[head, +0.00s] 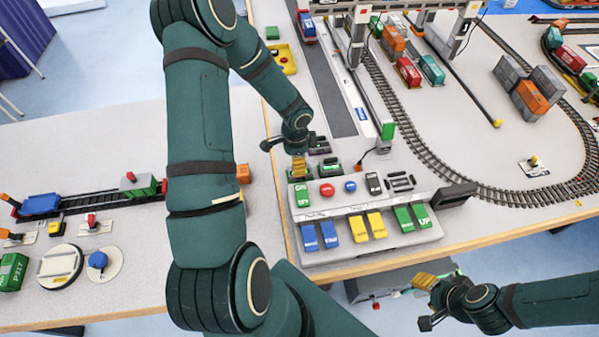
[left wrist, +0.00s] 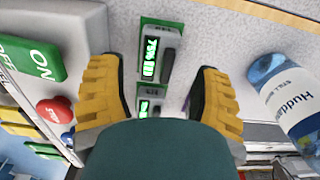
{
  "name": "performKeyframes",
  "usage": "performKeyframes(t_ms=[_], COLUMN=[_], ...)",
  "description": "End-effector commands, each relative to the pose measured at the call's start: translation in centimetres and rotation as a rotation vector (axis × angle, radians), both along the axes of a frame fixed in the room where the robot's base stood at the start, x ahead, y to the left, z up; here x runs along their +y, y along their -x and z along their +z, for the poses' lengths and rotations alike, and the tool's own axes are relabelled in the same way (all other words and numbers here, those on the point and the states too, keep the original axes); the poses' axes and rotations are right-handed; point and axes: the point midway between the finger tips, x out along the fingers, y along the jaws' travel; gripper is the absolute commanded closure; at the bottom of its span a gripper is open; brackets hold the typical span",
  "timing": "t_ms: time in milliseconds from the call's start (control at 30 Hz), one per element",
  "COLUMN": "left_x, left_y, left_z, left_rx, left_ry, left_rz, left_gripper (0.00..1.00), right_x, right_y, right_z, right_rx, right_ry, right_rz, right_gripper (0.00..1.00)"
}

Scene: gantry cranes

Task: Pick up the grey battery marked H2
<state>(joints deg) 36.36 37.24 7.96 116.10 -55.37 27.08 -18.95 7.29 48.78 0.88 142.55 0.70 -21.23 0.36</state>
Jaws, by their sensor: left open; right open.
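In the left wrist view, two small charger-like units with lit green displays lie between my fingers. The upper unit (left wrist: 152,55) carries a dark grey block (left wrist: 169,62), possibly a battery; the lower unit (left wrist: 151,106) is partly hidden by my gripper. No H2 mark is readable. In the head view, the units (head: 318,144) stand behind the control panel. My left gripper (head: 298,165), with yellow fingers, is open beside them; its open fingers also show in the left wrist view (left wrist: 158,100). My right gripper (head: 424,282) is open and empty in front of the table edge.
The control panel (head: 375,228) has coloured buttons and levers. A bottle (left wrist: 290,95) lies close to the right finger in the wrist view. Crane legs (head: 358,45) and curved track (head: 425,150) stand behind. A side table (head: 105,130) is at left.

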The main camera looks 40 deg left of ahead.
Motion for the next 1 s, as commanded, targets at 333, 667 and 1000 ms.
performKeyframes(t_ms=[333, 667, 1000], left_x=[-0.5, -0.4, -0.4], left_y=[-0.3, -0.3, -0.3], left_z=[-4.5, -5.1, -5.1], left_rx=[0.001, 0.001, 0.000], left_ry=[0.002, 0.001, 0.000], left_rz=[-0.001, 0.000, 0.000], left_gripper=[0.36, 0.36, 0.98], right_x=[0.1, 0.1, 0.1], right_y=[0.3, 0.4, 0.3], right_z=[-1.0, -1.0, -1.0], right_rx=[0.006, 0.008, 0.007], right_ry=[-0.002, -0.002, -0.002], right_rz=[0.006, 0.006, 0.006], right_gripper=[0.53, 0.53, 0.53])
